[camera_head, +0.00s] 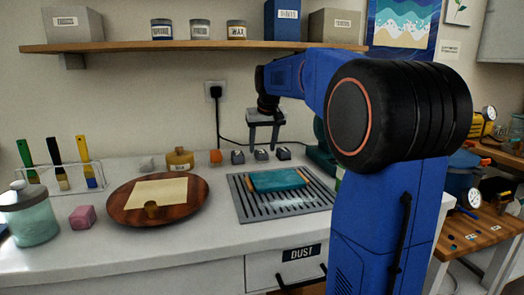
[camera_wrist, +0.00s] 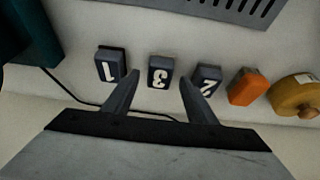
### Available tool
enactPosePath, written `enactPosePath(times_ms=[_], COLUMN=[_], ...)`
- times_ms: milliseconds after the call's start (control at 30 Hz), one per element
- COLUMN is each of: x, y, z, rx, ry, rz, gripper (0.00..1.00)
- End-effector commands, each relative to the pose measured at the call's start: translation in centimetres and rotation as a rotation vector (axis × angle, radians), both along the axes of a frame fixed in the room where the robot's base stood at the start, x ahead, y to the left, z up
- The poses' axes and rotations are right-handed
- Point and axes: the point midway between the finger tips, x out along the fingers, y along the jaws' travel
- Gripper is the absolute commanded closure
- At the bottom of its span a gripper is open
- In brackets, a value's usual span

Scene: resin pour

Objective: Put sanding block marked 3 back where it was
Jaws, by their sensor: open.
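Sanding block marked 3 (camera_head: 261,155) is a small dark grey block with a white number. It stands on the white counter in the middle of a row of three. In the wrist view the block marked 3 (camera_wrist: 159,74) lies between the block marked 1 (camera_wrist: 109,66) and the block marked 2 (camera_wrist: 205,78). My gripper (camera_head: 263,143) is over the row, pointing down. In the wrist view its two fingers (camera_wrist: 160,78) are apart, one to each side of the block marked 3 in the picture, with nothing held. Whether the fingertips reach down beside the block is unclear.
An orange block (camera_head: 215,157) and a yellow jar (camera_head: 180,160) stand left of the row. In front is a grey slotted tray (camera_head: 245,210) with a teal item (camera_head: 278,180). A round wooden board (camera_head: 120,215) is left. A cord (camera_head: 219,125) hangs behind.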

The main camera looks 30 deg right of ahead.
Motion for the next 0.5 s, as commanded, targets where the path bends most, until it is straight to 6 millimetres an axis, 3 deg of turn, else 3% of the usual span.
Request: enactPosePath(times_ms=[300, 500], x=[-2.2, -3.2], y=[0.6, 0.9], z=[5.8, 8.0], rx=[-0.001, 0.000], ry=[-0.004, -0.001], rz=[0.000, 0.000], gripper=[0.48, 0.48])
